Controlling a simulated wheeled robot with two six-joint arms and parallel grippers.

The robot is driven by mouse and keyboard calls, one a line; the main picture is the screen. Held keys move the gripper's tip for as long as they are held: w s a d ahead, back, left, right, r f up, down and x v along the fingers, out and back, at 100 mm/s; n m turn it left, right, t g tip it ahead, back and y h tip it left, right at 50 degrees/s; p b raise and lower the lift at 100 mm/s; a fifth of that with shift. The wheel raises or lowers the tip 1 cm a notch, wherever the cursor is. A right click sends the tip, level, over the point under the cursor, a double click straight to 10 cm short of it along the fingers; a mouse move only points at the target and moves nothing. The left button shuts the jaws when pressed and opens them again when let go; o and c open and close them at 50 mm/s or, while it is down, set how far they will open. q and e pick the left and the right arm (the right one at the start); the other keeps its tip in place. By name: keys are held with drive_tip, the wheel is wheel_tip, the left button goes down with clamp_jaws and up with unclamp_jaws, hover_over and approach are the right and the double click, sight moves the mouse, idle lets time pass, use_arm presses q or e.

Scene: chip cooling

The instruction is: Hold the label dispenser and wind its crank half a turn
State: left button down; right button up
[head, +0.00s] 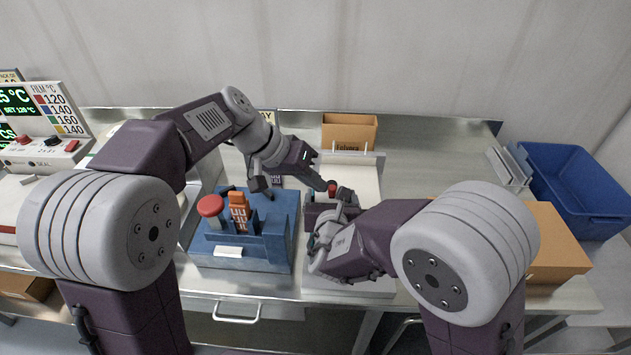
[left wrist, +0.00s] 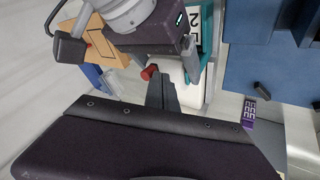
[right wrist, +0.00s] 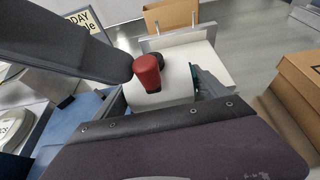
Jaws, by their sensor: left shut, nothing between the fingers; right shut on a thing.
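The label dispenser (right wrist: 168,98) is a pale body with teal edges; it shows in the right wrist view and, with printed marks, in the left wrist view (left wrist: 206,38). Its red crank knob (right wrist: 147,72) stands up from it and also shows in the head view (head: 332,188). My right gripper (head: 331,207) is shut on the dispenser and hides much of it in the head view. My left gripper (left wrist: 162,92) is shut and empty, its fingertips close beside the red knob. I cannot tell whether they touch it.
A blue fixture (head: 278,225) with a red button and an orange part stands left of the dispenser. A cardboard box (head: 349,132) is behind, a larger box (head: 555,240) and a blue bin (head: 575,180) are right.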

sight(334, 188)
use_arm(q)
drive_tip(key=shift+s+d+n+t, duration=0.3)
drive_tip(key=shift+d+n+t, duration=0.1)
drive_tip(key=shift+n, duration=0.2)
drive_tip(key=shift+s+d, duration=0.2)
drive_tip(key=shift+d, duration=0.4)
drive_tip(key=shift+s+d, duration=0.2)
drive_tip(key=shift+d, duration=0.75)
drive_tip(key=d+n+y, duration=0.1)
drive_tip(key=w+d+n+t, duration=0.1)
drive_tip(key=n, duration=0.1)
drive_tip(key=w+d+n+t+y, duration=0.1)
drive_tip(key=d+n, duration=0.1)
drive_tip(key=shift+w+y, duration=0.25)
drive_tip(key=shift+y, duration=0.05)
drive_tip(key=shift+w+n+t, duration=0.2)
drive_tip(key=shift+n+t, duration=0.1)
drive_tip(key=shift+n, duration=0.1)
drive_tip(key=shift+w+d+n+y, duration=0.1)
drive_tip(key=shift+w+n+y, duration=0.05)
drive_tip(key=shift+n+y, duration=0.2)
